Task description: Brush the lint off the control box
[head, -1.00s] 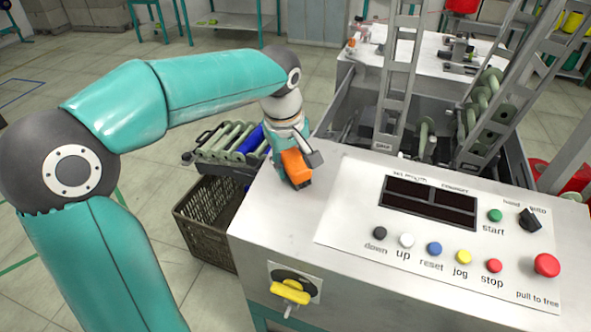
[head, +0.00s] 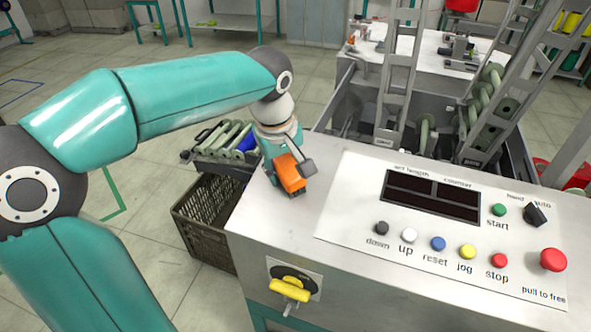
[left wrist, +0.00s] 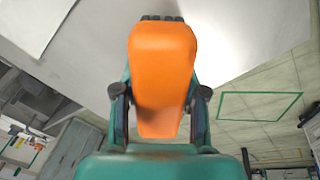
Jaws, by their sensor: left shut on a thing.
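The control box (head: 262,226) is a pale metal cabinet with a sloped panel of coloured buttons and a dark display. My left gripper (head: 293,172) is over the left end of its top, shut on an orange brush (head: 289,173). In the left wrist view the brush (left wrist: 161,75) sits between the two fingers (left wrist: 160,100), with dark bristles (left wrist: 162,18) at its far end near the pale top. I cannot tell whether the bristles touch the surface. I cannot make out any lint. My right gripper is not in view.
A red stop button (head: 553,260) and a black selector knob (head: 535,214) stand up from the panel. A yellow switch handle (head: 290,290) sticks out of the front. Upright metal ladder frames (head: 401,75) rise behind the box. A dark crate (head: 207,222) stands on the floor at left.

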